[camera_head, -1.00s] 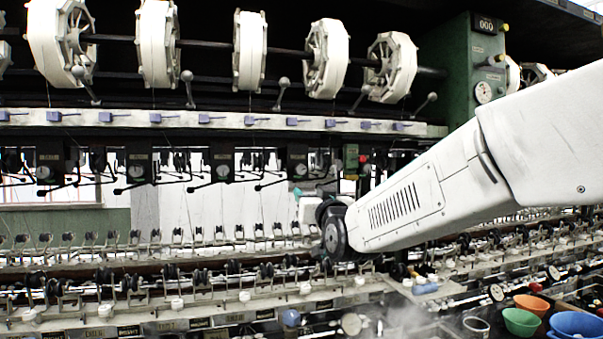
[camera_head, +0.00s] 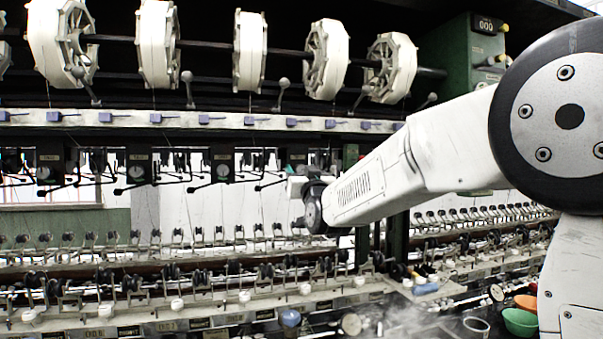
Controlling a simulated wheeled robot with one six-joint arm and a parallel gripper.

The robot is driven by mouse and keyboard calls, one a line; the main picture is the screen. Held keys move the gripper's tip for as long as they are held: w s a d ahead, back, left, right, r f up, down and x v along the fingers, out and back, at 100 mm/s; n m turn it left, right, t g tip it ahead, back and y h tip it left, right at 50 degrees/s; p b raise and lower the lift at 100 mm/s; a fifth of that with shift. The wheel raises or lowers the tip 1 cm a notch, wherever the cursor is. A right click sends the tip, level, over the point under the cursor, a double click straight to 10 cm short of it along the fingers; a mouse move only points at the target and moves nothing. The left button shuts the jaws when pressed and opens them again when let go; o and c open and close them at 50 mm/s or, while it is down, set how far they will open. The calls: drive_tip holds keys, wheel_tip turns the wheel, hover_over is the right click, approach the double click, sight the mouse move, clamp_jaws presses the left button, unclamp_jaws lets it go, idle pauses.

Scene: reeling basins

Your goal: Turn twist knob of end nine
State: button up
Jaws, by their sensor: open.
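My gripper (camera_head: 298,222) is small in the picture, at the end of my white arm, in front of the machine's middle right. Its jaws are open and partly hidden by the wrist, and nothing shows between them. It hangs above the lower rail, just below a black box with a dial (camera_head: 298,160). More such boxes, including one at the middle (camera_head: 223,170) and one at the left (camera_head: 136,171), hang along the machine. White round knobs (camera_head: 245,296) line the lower front rail, above small plates. The plate writing is too small to read, so I cannot tell which knob belongs to end nine.
White reels (camera_head: 250,52) hang on a shaft along the top. Ball-topped levers (camera_head: 187,76) stand below them. Rows of small guides (camera_head: 180,238) fill the lower machine. A green bowl (camera_head: 520,322) and an orange bowl (camera_head: 532,304) stand at lower right, beside steam.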

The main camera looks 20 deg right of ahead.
drive_tip(key=c, duration=1)
drive_tip(key=shift+m+h, duration=0.4)
drive_tip(key=shift+m, duration=0.1)
drive_tip(key=m+h, duration=0.1)
drive_tip(key=m, duration=0.2)
drive_tip(key=m+h, duration=0.2)
drive_tip(key=m, duration=0.1)
drive_tip(key=shift+a+m+g, duration=0.15)
drive_tip(key=shift+m+g, duration=0.25)
drive_tip(key=m+g+h, duration=0.1)
drive_tip(key=m, duration=0.2)
drive_tip(key=m+g+h, duration=0.1)
drive_tip(key=m+h, duration=0.1)
drive_tip(key=m, duration=0.2)
drive_tip(key=m+g, duration=0.2)
drive_tip(key=m, duration=0.4)
drive_tip(key=shift+r, duration=0.1)
drive_tip(key=m+g, duration=0.2)
drive_tip(key=m, duration=0.2)
drive_tip(key=shift+y, duration=0.3)
drive_tip(key=shift+m, duration=0.3)
